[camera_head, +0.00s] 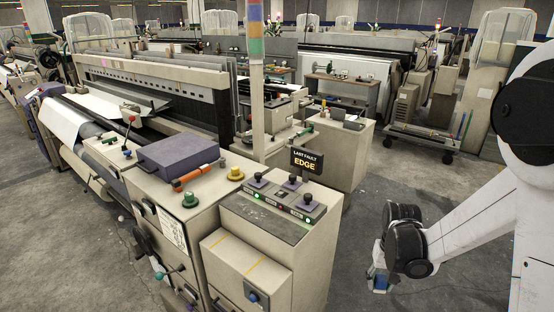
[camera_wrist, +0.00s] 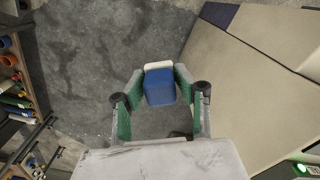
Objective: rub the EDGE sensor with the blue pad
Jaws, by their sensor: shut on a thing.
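My gripper (camera_head: 377,272) hangs low over the floor at the right of the head view, clear of the machines. It is shut on the blue pad (camera_wrist: 160,92), a blue block with a white end, which sits between both fingertips in the wrist view. The pad also shows as a small blue patch in the head view (camera_head: 380,284). I cannot pick out the EDGE sensor itself in either view.
The beige control box (camera_head: 263,262) with black knobs stands left of my gripper. The loom (camera_head: 150,85) with a purple box (camera_head: 178,155) on its end lies beyond. A rack of coloured items (camera_wrist: 18,100) is at the wrist view's left. Floor (camera_head: 360,220) between is clear.

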